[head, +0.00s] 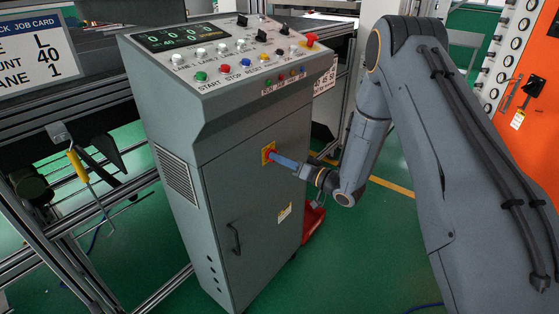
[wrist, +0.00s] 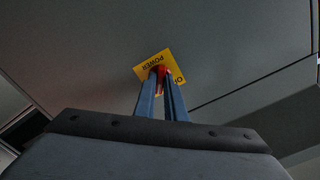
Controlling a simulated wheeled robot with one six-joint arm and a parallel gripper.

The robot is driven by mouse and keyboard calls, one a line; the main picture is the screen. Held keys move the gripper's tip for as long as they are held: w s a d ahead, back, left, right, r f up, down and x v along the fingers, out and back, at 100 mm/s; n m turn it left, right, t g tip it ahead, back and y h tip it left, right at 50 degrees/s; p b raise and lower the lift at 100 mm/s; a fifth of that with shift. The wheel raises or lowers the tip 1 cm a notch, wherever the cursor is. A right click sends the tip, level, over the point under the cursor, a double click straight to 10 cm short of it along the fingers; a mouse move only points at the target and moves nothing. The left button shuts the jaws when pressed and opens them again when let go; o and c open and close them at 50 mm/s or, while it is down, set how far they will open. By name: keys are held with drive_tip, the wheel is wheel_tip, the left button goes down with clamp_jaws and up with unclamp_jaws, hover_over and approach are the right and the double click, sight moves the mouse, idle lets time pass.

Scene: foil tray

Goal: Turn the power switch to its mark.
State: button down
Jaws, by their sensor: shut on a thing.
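The power switch is a red handle (wrist: 161,70) on a yellow plate (head: 268,153) on the front of the grey control cabinet. In the wrist view the yellow plate (wrist: 150,66) shows the word POWER and part of another marking, tilted in the picture. My gripper (head: 276,157) reaches the switch from the right, and its blue fingers (wrist: 163,82) are shut on the red handle. The fingers hide much of the handle and part of the plate, so I cannot tell the exact handle angle against its mark.
The grey cabinet (head: 240,205) has a sloped panel with buttons, knobs and a display (head: 175,37). A black door handle (head: 235,238) sits below the switch. An orange cabinet (head: 535,80) stands at the right, a metal rack at the left. Green floor is open at front right.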

drive_tip(key=shift+n+b, duration=4.65)
drive_tip(key=shift+n, duration=3.55)
drive_tip(key=c, duration=1.8)
unclamp_jaws()
